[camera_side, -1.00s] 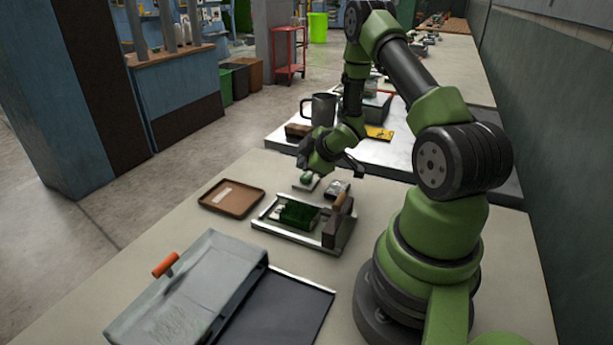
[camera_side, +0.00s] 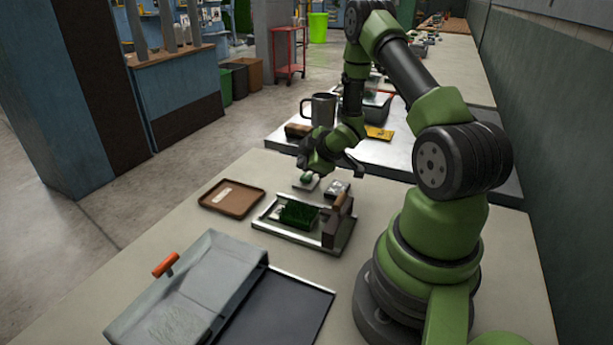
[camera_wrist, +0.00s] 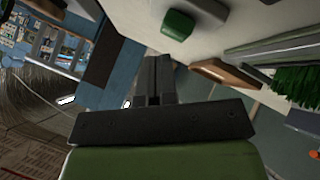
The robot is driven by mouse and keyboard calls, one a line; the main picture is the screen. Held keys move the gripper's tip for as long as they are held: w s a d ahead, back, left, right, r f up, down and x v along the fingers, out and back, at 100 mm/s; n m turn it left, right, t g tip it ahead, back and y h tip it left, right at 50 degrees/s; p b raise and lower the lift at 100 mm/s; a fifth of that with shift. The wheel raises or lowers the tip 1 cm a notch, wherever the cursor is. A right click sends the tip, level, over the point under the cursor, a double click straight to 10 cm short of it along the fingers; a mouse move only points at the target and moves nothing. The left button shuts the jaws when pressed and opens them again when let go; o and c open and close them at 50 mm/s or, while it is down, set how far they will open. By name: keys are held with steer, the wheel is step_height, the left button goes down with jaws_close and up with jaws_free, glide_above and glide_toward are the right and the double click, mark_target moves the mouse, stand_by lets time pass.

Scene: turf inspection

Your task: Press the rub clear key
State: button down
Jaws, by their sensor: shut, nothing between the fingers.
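A small green key (camera_side: 307,177) sits on a pale base on the table, just below my gripper (camera_side: 304,166) in the side view. The wrist view shows the green key (camera_wrist: 179,25) on its grey base (camera_wrist: 207,9), just right of and beyond my gripper's fingertips (camera_wrist: 153,60). The fingers are shut and empty. They appear apart from the key. I cannot read any label on the key. A small grey device (camera_side: 338,188) stands to its right in the side view.
A metal tray (camera_side: 277,231) with a green turf block (camera_side: 298,213) and a wood-handled tool (camera_side: 337,214) lies in front. A brown tray (camera_side: 231,198) is at left, a grey hopper (camera_side: 190,285) nearer. A mug (camera_side: 321,108) stands behind the gripper.

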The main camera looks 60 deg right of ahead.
mark_target(306, 177)
steer(key=shift+f, duration=0.1)
steer(key=shift+f, duration=0.3)
steer(key=shift+f, duration=0.5)
stand_by(0.7)
stand_by(0.3)
steer(key=shift+r, duration=0.9)
steer(key=shift+r, duration=2.55)
